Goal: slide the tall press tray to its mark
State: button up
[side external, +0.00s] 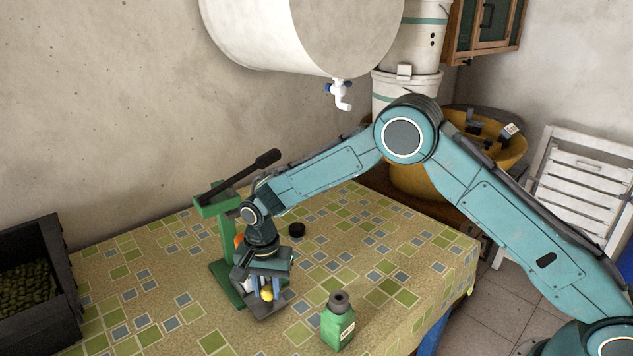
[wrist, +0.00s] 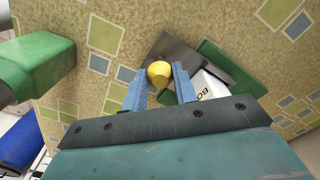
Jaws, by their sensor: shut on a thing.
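The press tray (side external: 268,311) is a dark grey plate at the foot of the green press (side external: 226,245); it also shows in the wrist view (wrist: 182,52). A yellow knob (wrist: 159,70) stands on the tray side facing my gripper. My gripper (side external: 266,287) is low over the table, its blue fingers shut on the yellow knob, one finger on each side. The green press base (wrist: 228,62) lies beside and partly behind the tray. A white labelled item (wrist: 205,88) is partly hidden by my right finger. I cannot make out a mark for the tray.
A green bottle (side external: 338,328) with a dark cap stands to the right of my gripper. The press's black lever (side external: 240,174) rises close to my arm. A dark crate (side external: 57,262) of olives stands far left. The right tabletop is clear.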

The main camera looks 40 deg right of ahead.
jog(key=shift+s+r, duration=0.1)
jog(key=shift+s, duration=0.5)
jog(key=shift+s+a, duration=0.15)
jog(key=shift+s, duration=0.8)
jog(key=o, duration=1)
jog(key=shift+o, duration=0.2)
notch_tip(320, 180, up, 14)
